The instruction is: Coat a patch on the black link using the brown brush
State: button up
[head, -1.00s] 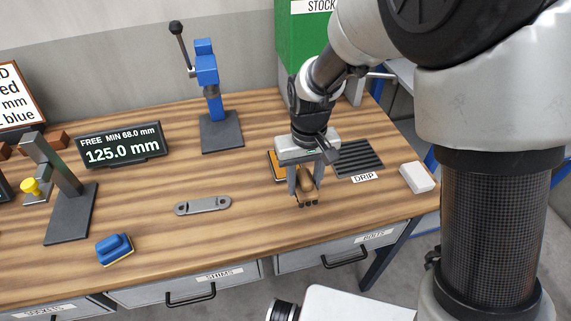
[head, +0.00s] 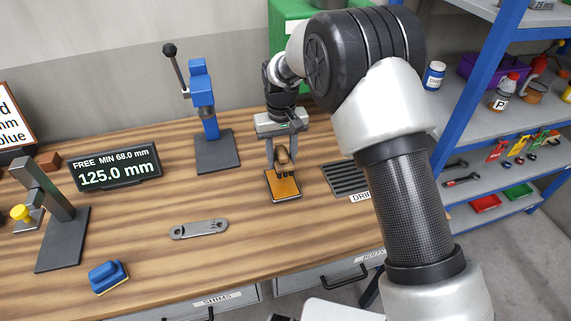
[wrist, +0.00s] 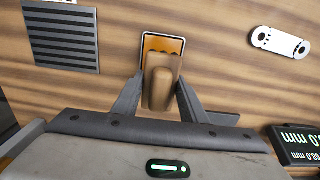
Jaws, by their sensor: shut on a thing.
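My gripper (head: 282,158) is shut on the brown brush (head: 282,155) and holds it above an orange pad in a dark-rimmed tray (head: 284,188). In the wrist view, the brush (wrist: 160,88) sits between both fingers, and part of the orange tray (wrist: 163,43) shows beyond it. I cannot tell whether the brush tip touches the orange surface. A flat link (head: 199,229) with a hole at each end lies on the bench, left of the tray. It looks grey rather than black, and pale in the wrist view (wrist: 280,43).
A black ribbed drip tray (head: 345,179) lies right of the orange tray. A blue block (head: 108,276) lies at front left. A blue lever press (head: 205,110), a display reading 125.0 mm (head: 117,167) and a stand (head: 55,215) rise from the bench. Clear wood surrounds the link.

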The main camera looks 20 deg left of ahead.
aim_at(282, 182)
jog(key=shift+f+b, duration=1.55)
jog(key=shift+f, duration=1.4)
jog(key=shift+f+b, duration=0.45)
jog(key=shift+f, duration=0.15)
jog(key=shift+r, duration=0.1)
jog(key=shift+r+p, duration=1.95)
jog(key=shift+r, duration=1.5)
jog(key=shift+s, duration=0.1)
